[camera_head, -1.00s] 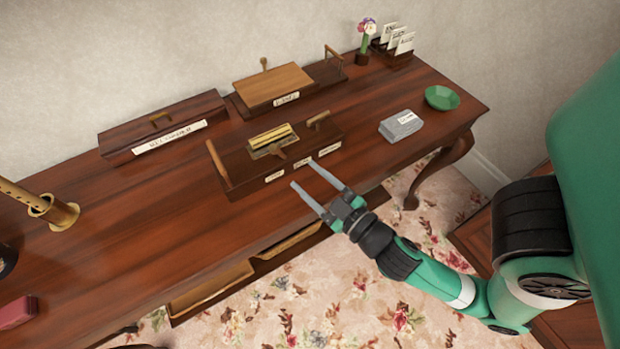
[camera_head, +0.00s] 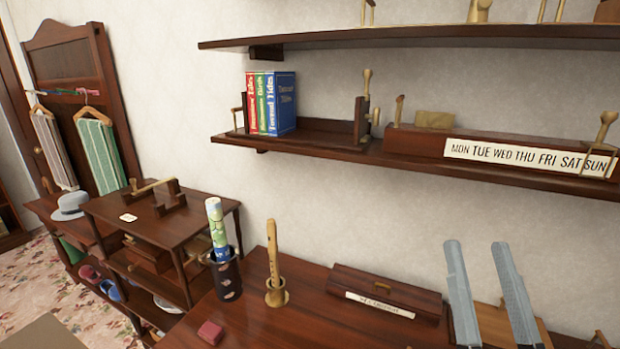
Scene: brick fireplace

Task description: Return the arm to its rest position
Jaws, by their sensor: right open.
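My right gripper (camera_head: 480,262) shows at the bottom right of the head view. Its two long grey fingers point up and stand apart, with nothing between them. The wall shows between the upper parts of the fingers. The fingers cover part of the desk's back edge and a wooden item behind them. The rest of my right arm is out of the picture. My left gripper is not in view.
The desk (camera_head: 255,318) holds a recorder (camera_head: 273,262) in a brass stand, a dark holder (camera_head: 228,278) with a rolled paper, a red block (camera_head: 211,333) and a long lidded box (camera_head: 385,292). Wall shelves (camera_head: 300,146) hang above. A low shelf unit (camera_head: 165,218) stands left.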

